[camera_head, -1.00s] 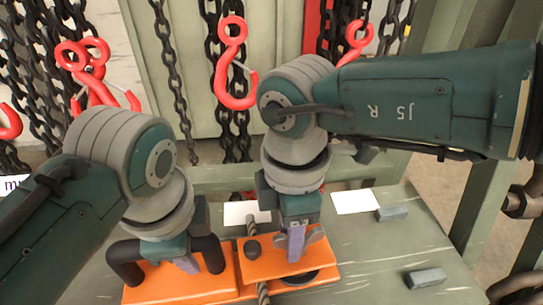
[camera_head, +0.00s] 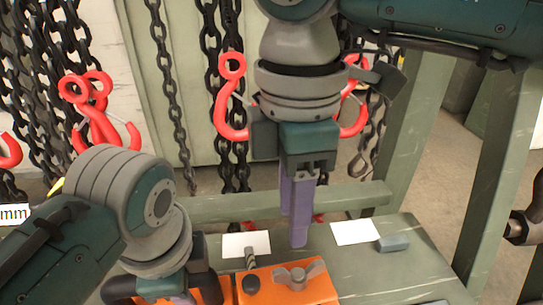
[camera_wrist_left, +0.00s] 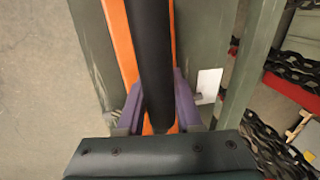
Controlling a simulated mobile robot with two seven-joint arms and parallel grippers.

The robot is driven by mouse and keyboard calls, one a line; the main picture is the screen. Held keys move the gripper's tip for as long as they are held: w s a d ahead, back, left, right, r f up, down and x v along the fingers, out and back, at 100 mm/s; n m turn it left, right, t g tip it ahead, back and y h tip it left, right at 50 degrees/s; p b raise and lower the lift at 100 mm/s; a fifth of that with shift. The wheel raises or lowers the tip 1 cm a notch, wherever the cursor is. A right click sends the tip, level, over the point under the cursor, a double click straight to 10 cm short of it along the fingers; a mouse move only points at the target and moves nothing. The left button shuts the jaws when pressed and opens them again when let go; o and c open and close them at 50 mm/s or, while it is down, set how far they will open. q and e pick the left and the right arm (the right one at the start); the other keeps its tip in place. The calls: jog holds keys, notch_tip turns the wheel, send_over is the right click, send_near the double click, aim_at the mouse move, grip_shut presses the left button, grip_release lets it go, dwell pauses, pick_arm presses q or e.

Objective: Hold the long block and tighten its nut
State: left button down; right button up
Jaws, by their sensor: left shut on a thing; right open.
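An orange block (camera_head: 213,287) with a thick black handle (camera_head: 120,287) lies at the bottom left of the head view. My left gripper (camera_wrist_left: 158,112) is shut on the black handle (camera_wrist_left: 152,60), one purple finger at each side, with orange (camera_wrist_left: 120,40) beneath. Its fingertips are mostly hidden in the head view. Just right is another orange block (camera_head: 315,288), carrying a grey wing nut (camera_head: 297,276) and a dark knob (camera_head: 251,283). My right gripper (camera_head: 294,228) is open and empty, pointing down above and behind the wing nut, apart from it.
A grey block (camera_head: 393,243) and white cards (camera_head: 355,232) lie on the green table (camera_head: 385,272). A twisted rod (camera_head: 251,257) stands out behind the knob. Chains and red hooks (camera_head: 230,100) hang behind the right arm. The table's right side is mostly clear.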

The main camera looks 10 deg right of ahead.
dwell(0.3)
pick_arm(q)
jog(key=c, duration=0.5)
grip_release()
jog(key=shift+r, duration=0.1)
